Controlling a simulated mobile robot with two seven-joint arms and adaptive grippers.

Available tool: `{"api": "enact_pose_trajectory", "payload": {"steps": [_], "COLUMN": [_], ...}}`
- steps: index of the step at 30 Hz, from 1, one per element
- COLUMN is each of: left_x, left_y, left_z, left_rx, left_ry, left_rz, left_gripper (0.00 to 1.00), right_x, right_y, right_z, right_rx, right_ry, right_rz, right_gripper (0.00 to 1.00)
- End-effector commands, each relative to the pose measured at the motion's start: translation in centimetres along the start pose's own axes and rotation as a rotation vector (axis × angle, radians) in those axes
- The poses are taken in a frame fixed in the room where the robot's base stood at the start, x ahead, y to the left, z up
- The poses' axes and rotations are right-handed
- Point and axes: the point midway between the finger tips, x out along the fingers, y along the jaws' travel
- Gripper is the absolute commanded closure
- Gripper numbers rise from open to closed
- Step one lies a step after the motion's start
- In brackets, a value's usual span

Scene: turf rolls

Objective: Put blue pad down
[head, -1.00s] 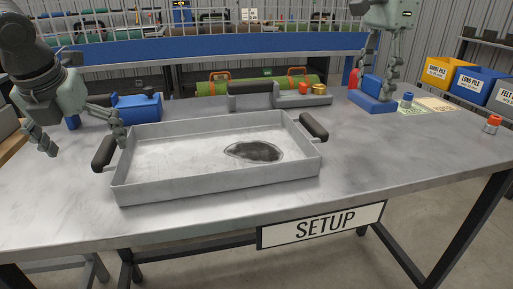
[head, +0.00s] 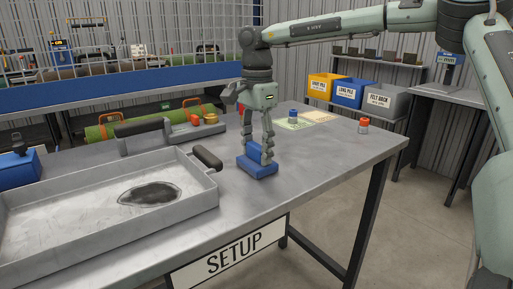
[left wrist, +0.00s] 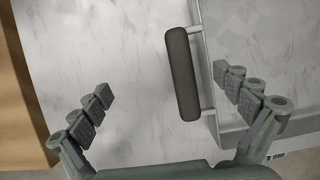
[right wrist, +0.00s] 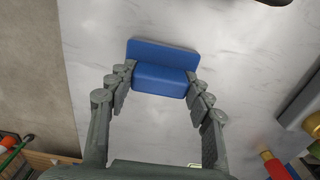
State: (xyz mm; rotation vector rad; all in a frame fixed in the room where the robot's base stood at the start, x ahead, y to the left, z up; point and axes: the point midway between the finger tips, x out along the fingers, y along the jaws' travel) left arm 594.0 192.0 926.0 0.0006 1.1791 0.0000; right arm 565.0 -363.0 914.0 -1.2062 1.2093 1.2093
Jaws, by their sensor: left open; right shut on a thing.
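The blue pad (head: 257,168) is a flat blue block with a raised grip, right of the tray on the grey table. My right gripper (head: 258,154) points down and is shut on the raised grip. The right wrist view shows the pad (right wrist: 164,55) between my right fingers (right wrist: 161,76). The pad's underside is at or close to the table; I cannot tell if it touches. My left gripper (left wrist: 166,96) is open and empty in the left wrist view, with a dark tray handle (left wrist: 182,74) between its fingers' directions. It is outside the head view.
A metal tray (head: 70,248) with a dark patch lies left of the pad. Behind are a grey holder (head: 150,142) and green roll (head: 112,130). A blue-topped item (head: 293,117) and red-topped item (head: 363,126) stand further right. The table right of the pad is clear.

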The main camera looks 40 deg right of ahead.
Motion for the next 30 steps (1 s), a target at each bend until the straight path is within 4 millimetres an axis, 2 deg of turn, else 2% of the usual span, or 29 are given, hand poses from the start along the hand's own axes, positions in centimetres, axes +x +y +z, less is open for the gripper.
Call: {"api": "enact_pose_trajectory", "payload": {"steps": [9,10,15,25,30], "left_x": [0.0,0.0,0.0,0.0,0.0], "left_y": [0.0,0.0,0.0,0.0,0.0], "left_z": [0.0,0.0,0.0,0.0,0.0], "left_rx": [0.000,0.000,0.000,0.000,0.000], "left_ry": [0.000,0.000,0.000,0.000,0.000], "left_rz": [0.000,0.000,0.000,0.000,0.000], "left_gripper": [0.00,0.00,0.00,0.00,0.00], "right_x": [0.2,0.2,0.2,-0.1,-2.4], "right_y": [0.0,0.0,0.0,0.0,-0.1], "right_z": [0.0,0.0,0.0,0.0,0.0], "right_rx": [-0.001,-0.001,-0.001,-0.001,-0.001], "right_ry": [0.001,0.001,0.001,0.000,0.003], "right_rz": [0.000,0.000,0.000,-0.002,-0.005], "right_gripper": [0.79,0.47,0.28,0.28,0.28]}}
